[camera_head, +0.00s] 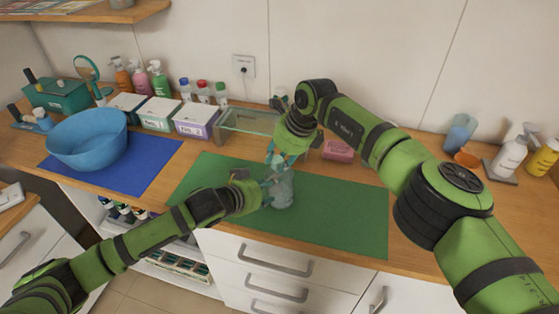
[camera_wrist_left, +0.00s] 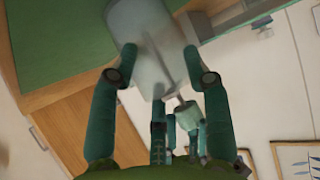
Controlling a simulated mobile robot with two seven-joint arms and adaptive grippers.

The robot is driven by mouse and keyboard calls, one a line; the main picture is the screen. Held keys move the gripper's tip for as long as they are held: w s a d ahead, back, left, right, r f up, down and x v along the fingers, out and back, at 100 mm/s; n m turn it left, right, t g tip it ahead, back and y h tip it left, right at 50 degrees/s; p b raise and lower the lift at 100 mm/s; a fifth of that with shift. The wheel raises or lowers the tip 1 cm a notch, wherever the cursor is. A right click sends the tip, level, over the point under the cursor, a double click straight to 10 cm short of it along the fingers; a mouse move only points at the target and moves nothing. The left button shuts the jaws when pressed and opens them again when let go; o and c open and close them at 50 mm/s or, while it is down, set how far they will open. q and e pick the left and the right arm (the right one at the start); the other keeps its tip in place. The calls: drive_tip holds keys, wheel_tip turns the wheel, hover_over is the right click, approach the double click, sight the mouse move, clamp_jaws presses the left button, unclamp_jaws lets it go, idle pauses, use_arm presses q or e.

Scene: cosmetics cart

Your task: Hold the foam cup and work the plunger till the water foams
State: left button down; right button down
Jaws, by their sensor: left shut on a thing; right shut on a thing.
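The foam cup (camera_head: 284,188), clear and greyish, stands upright over the green mat (camera_head: 335,215) in the head view. My left gripper (camera_head: 268,192) is shut around the cup's side from the left. In the left wrist view its two teal fingers flank the cup (camera_wrist_left: 146,42). The plunger (camera_wrist_left: 187,114) shows there as a thin rod with a pale knob outside the cup's end. My right gripper (camera_head: 277,160) is above the cup, shut on the plunger; its fingers (camera_wrist_left: 184,140) show beyond the knob in the wrist view. I cannot make out water or foam.
A blue basin (camera_head: 88,140) sits on a blue mat at the left. Labelled boxes (camera_head: 196,120), bottles and a glass tray (camera_head: 245,122) line the back. Bottles (camera_head: 510,150) stand at the right. The green mat's right part is clear.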

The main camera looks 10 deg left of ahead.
sight(278, 161)
wheel_tip(278, 161, up, 4)
drive_tip(key=shift+a+f, duration=0.15)
drive_tip(key=c, duration=0.9)
unclamp_jaws()
drive_tip(key=shift+c, duration=0.2)
drive_tip(key=shift+f, duration=0.1)
drive_tip(key=v, duration=1.2)
drive_tip(key=shift+s, duration=0.1)
